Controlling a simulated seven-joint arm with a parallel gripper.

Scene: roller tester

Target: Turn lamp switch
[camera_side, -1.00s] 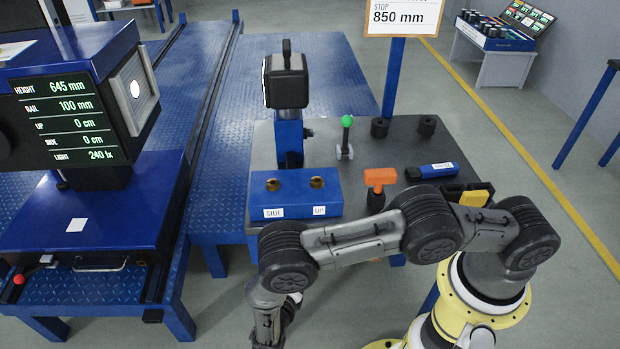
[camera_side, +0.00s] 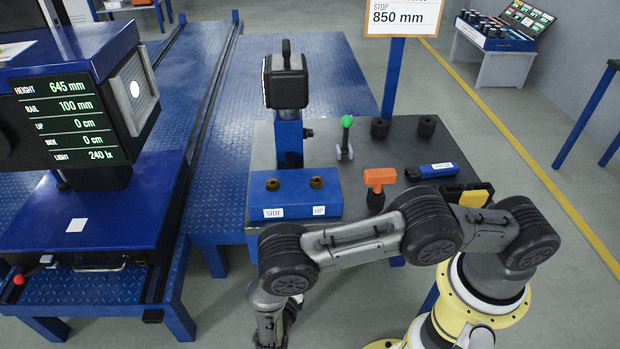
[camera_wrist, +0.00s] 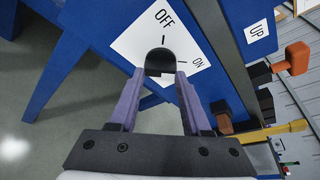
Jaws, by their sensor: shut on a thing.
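The lamp switch is a black knob (camera_wrist: 158,62) on a white plate (camera_wrist: 135,45) marked OFF and ON, on a blue panel in the wrist view. One line mark points at OFF and another lies beside ON. Which mark the knob points to is not clear. My gripper (camera_wrist: 161,74) has its two purple fingers on either side of the knob, shut on it. In the side view, the switch and my fingertips are hidden or out of frame. The lamp screen (camera_side: 87,125) there reads LIGHT 240 lx.
A blue block (camera_side: 297,195) with SIDE and UP labels sits on the dark bench top (camera_side: 400,150). An orange-headed tool (camera_side: 379,178), a green-tipped lever (camera_side: 347,122) and a blue-black device (camera_side: 436,169) stand or lie nearby. An UP label (camera_wrist: 257,31) shows in the wrist view.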

